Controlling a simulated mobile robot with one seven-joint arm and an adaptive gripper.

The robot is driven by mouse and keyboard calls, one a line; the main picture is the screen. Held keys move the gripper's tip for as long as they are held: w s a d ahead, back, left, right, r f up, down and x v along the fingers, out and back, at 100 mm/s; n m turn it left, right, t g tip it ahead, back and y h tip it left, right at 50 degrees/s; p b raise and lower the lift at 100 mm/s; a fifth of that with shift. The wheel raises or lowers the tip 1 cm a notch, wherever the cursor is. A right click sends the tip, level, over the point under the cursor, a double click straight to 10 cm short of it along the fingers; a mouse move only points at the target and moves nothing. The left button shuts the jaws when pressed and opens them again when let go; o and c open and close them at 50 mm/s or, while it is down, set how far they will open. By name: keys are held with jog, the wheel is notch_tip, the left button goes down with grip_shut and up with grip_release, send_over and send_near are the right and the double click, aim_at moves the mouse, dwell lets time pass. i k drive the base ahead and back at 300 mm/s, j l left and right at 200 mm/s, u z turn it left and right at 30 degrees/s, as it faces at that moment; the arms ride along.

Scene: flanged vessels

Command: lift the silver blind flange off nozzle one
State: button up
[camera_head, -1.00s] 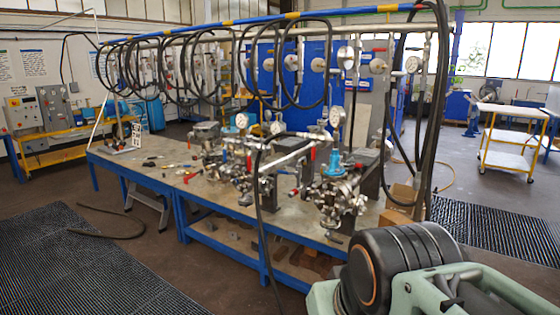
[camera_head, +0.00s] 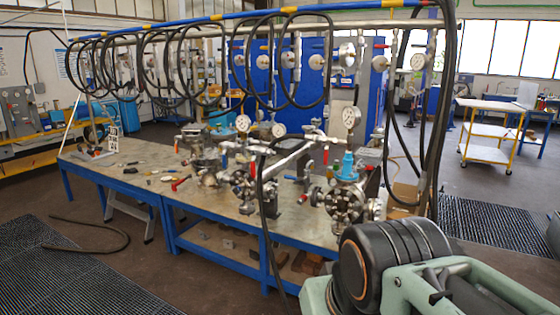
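A workbench with blue legs (camera_head: 270,235) crosses the middle of the view. Silver flanged fittings and valves (camera_head: 345,203) stand clustered on its right half, with a blue-topped part (camera_head: 347,167) among them. I cannot single out nozzle one or the silver blind flange in this cluster. My arm's pale green and black links fill the lower right corner, in front of the bench's near right end. My gripper is not in view.
Black hoses (camera_head: 290,60) hang in loops from an overhead rail, some down to the bench. Pressure gauges (camera_head: 351,118) stand above the fittings. A yellow-framed cart (camera_head: 490,150) stands at the right. Floor grating (camera_head: 490,228) lies right of the bench; a hose (camera_head: 95,250) lies at left.

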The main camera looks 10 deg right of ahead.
aim_at(355, 155)
jog(key=i+j+z, duration=0.1)
jog(key=i, duration=0.35)
jog(key=i+j+z, duration=0.15)
jog(key=i+j, duration=0.25)
jog(key=i+l+z, duration=0.1)
jog(key=i, duration=0.4)
jog(key=i+l+z, duration=0.1)
jog(key=i+l, duration=0.2)
jog(key=i, duration=0.2)
jog(key=i+l, duration=0.25)
jog(key=i+l+z, duration=0.1)
jog(key=l, duration=0.4)
jog(key=i, duration=0.1)
